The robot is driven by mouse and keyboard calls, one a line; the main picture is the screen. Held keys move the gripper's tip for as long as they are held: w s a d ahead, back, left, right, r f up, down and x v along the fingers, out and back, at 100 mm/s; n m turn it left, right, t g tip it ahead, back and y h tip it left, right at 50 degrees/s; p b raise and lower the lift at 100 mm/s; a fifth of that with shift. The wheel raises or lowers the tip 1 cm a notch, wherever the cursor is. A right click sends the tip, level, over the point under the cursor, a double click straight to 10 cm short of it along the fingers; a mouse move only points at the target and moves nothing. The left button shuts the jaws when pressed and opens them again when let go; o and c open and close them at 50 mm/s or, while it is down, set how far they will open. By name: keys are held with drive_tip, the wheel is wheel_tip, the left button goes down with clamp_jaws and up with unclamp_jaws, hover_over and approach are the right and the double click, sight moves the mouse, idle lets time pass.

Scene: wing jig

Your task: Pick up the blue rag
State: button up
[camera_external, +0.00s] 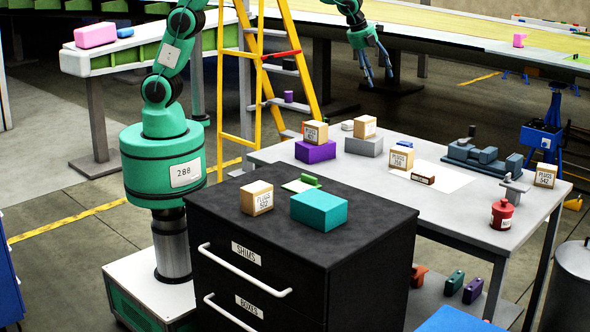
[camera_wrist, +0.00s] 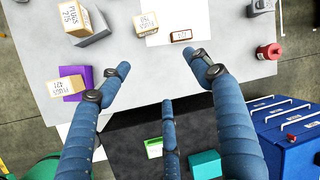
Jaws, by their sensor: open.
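A small blue thing (camera_external: 125,32) lies beside a pink block (camera_external: 95,35) on the white-topped green structure at the upper left of the external view. It may be the blue rag, but it is too small to be sure. It does not show in the wrist view. My gripper (camera_external: 378,78) hangs in the air beyond the grey table, far to the right of the blue thing. In the wrist view my gripper (camera_wrist: 160,75) has its three blue fingers spread and nothing between them, with the grey table below.
The grey table (camera_external: 335,172) holds plug boxes, a purple block (camera_external: 315,151), a vise (camera_external: 482,155) and a red can (camera_external: 502,213). A black drawer cabinet (camera_external: 340,235) stands in front, with a teal box (camera_external: 318,210) on top. A yellow ladder (camera_external: 294,60) stands between my arm's base and my gripper.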

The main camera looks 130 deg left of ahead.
drive_tip(key=s+a+f+m+g, duration=0.1)
drive_tip(key=s+a+f+m, duration=0.2)
drive_tip(key=a+f, duration=0.8)
drive_tip(key=s+a+f+m+g, duration=0.1)
drive_tip(key=s+a+f, duration=0.4)
drive_tip(key=a+f, duration=0.7)
drive_tip(key=a+m, duration=0.1)
drive_tip(key=a, duration=0.6)
drive_tip(key=shift+a+f+m, duration=0.15)
drive_tip(key=shift+a+m, duration=0.05)
drive_tip(key=shift+m, duration=0.2)
drive_tip(key=shift+f, duration=0.15)
drive_tip(key=b, duration=0.2)
hover_over(405, 143)
drive_tip(key=d, duration=0.2)
drive_tip(key=shift+f, duration=3.85)
drive_tip(key=shift+f, duration=0.15)
drive_tip(key=shift+x, duration=1.35)
drive_tip(key=shift+b+x, duration=0.5)
drive_tip(key=shift+x, duration=0.6)
